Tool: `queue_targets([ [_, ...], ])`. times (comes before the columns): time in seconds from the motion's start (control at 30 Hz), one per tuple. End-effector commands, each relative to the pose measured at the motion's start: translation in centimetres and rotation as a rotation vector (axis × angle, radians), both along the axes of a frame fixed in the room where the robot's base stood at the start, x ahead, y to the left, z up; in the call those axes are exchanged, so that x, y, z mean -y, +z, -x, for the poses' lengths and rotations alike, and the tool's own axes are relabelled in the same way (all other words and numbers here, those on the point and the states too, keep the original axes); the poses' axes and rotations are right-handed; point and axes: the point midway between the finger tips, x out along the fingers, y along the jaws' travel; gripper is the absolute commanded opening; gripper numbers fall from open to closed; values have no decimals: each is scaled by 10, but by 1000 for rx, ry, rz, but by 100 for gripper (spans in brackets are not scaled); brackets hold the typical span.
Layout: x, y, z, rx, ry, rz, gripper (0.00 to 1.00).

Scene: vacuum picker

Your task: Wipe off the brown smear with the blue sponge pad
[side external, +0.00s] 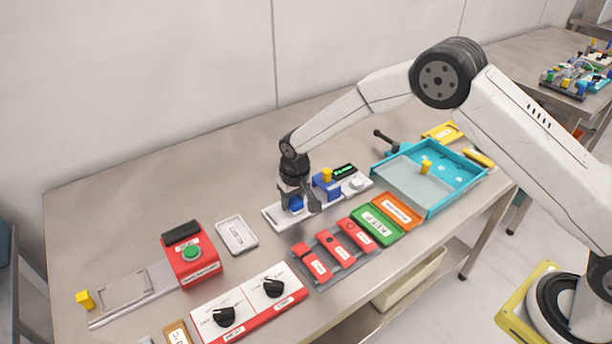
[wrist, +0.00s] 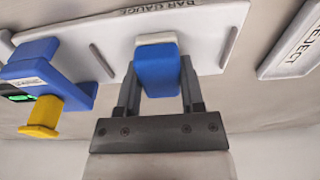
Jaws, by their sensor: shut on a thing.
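My gripper (wrist: 157,92) is shut on a blue block with a pale cream end (wrist: 158,70), which looks like the blue sponge pad. In the wrist view the fingers sit on both sides of it. The pad is over the white bar gauge board (wrist: 85,40); I cannot tell whether it touches it. In the side view my gripper (side external: 299,194) is low at the left part of the board (side external: 271,213), with the blue pad (side external: 295,203) partly hidden by the fingers. I cannot make out the brown smear in either view.
A blue gauge fixture with a yellow part (side external: 327,175) stands on the board right of my gripper. A white reject tray (side external: 237,236) lies to the left, beside a red box with a green button (side external: 191,255). Red blocks (side external: 331,244) lie in front; a teal tray (side external: 458,198) stands right.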

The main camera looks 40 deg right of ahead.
Motion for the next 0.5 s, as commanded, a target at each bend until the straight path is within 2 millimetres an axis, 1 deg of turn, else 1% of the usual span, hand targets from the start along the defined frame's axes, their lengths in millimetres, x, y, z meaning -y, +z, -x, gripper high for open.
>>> queue_targets([
  [0.03, 6, -1, 1, -3, -1, 2, 2],
  [0.1, -4, -1, 1, -2, 3, 1, 2],
  [0.2, -14, -1, 1, -3, 4, 1, 2],
  [0.47, -38, -1, 1, -3, 3, 1, 2],
  [0.5, -38, 3, 1, -2, 1, 1, 2],
])
